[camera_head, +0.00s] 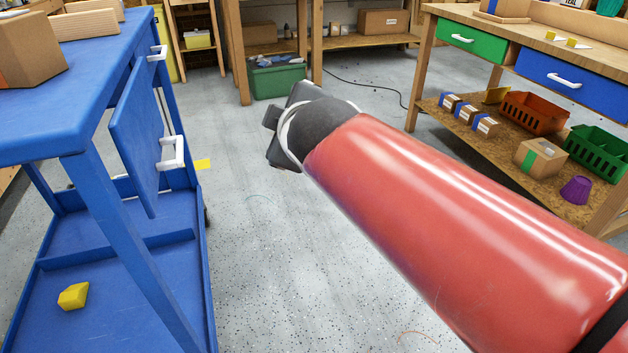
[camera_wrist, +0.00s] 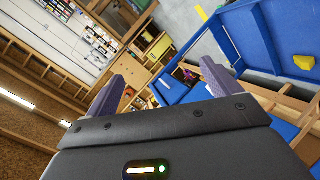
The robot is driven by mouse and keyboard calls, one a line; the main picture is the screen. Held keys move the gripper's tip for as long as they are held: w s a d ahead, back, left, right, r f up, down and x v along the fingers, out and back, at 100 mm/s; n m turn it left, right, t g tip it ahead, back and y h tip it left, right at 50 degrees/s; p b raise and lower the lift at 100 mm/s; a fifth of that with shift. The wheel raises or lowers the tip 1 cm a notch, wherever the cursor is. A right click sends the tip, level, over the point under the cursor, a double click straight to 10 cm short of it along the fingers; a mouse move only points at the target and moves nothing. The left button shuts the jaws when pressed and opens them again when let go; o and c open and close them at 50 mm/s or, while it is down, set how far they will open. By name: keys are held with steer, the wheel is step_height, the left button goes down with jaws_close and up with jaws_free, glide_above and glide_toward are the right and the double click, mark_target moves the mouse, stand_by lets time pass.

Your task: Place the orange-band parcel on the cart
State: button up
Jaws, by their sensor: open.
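The blue cart (camera_head: 95,85) stands at the left in the head view, with a flat top, a part-open blue door or drawer front and a lower tray. Blue panels (camera_wrist: 250,40) also show in the wrist view. A plain cardboard box (camera_head: 30,48) sits on its top at the left edge of the picture; a small orange patch shows at its cut-off side, and I cannot tell whether it is a band. I make out no clear orange-band parcel elsewhere. My gripper (camera_wrist: 165,85) is open and empty, its fingers apart. In the head view it is mostly hidden behind my red arm.
A workbench (camera_head: 560,50) at the right has green and blue drawers. Its lower shelf bears blue-band boxes (camera_head: 468,112), a green-band parcel (camera_head: 540,157), an orange crate (camera_head: 533,112), a green crate (camera_head: 598,150) and a purple cup (camera_head: 576,190). A cable (camera_head: 375,88) lies on the otherwise open floor.

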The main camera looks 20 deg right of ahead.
steer(key=s+a+f+m+g+y, duration=0.1)
steer(key=s+f+m+g, duration=0.6)
steer(key=s+f, duration=0.8)
steer(key=m, duration=0.3)
steer(key=shift+s+f+m+g, duration=0.3)
steer(key=shift+s+m+g, duration=0.05)
steer(key=shift+m+g, duration=0.05)
steer(key=shift+a, duration=0.1)
steer(key=shift+r+p, duration=0.45)
